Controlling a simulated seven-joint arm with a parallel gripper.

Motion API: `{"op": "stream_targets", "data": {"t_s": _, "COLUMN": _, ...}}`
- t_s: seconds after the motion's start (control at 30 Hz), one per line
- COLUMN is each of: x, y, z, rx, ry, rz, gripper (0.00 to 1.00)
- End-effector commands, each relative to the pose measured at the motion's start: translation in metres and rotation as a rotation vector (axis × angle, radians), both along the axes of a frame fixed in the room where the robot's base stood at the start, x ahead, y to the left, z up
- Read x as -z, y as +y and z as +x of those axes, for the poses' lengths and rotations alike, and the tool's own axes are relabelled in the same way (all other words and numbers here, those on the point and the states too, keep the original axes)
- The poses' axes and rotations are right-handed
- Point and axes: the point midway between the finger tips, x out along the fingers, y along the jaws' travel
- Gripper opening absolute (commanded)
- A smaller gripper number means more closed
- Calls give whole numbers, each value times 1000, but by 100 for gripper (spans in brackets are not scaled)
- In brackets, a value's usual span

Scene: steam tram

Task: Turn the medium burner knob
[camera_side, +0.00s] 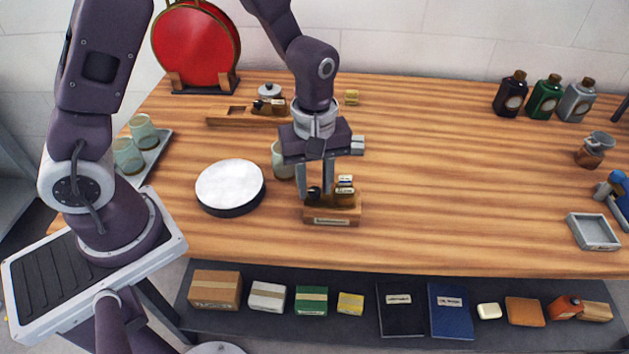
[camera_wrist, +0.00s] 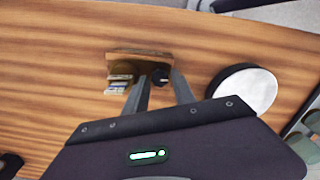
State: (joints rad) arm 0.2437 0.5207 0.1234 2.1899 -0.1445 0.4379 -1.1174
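A small wooden block (camera_side: 331,222) with a pale label on its front stands near the table's front edge. It bears a dark round knob (camera_side: 314,193) on the left and small labelled pieces (camera_side: 345,188) on the right. My gripper (camera_side: 316,194) points down over the block with its fingers apart, one on each side of the knob. In the wrist view the knob (camera_wrist: 160,76) shows between the fingertips (camera_wrist: 161,73), against the block (camera_wrist: 138,54). I cannot tell whether either finger touches the knob. I cannot read the labels.
A round white-topped drum (camera_side: 230,185) stands just left of the block. A pale cup (camera_side: 283,160) is partly hidden behind my gripper. A long wooden piece (camera_side: 225,116) lies farther back. Bottles (camera_side: 545,97) stand at the back right. The table's middle right is clear.

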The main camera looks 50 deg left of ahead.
Motion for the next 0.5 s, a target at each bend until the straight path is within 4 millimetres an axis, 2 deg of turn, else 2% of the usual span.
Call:
{"op": "stream_targets", "data": {"t_s": 0.07, "x": 0, "y": 0, "z": 0, "rx": 0, "ry": 0, "rz": 0, "gripper": 27}}
{"op": "stream_targets", "data": {"t_s": 0.2, "x": 0, "y": 0, "z": 0, "rx": 1, "ry": 0, "rz": 0, "gripper": 0}}
{"op": "stream_targets", "data": {"t_s": 0.5, "x": -1, "y": 0, "z": 0, "rx": 16, "ry": 0, "rz": 0, "gripper": 0}}
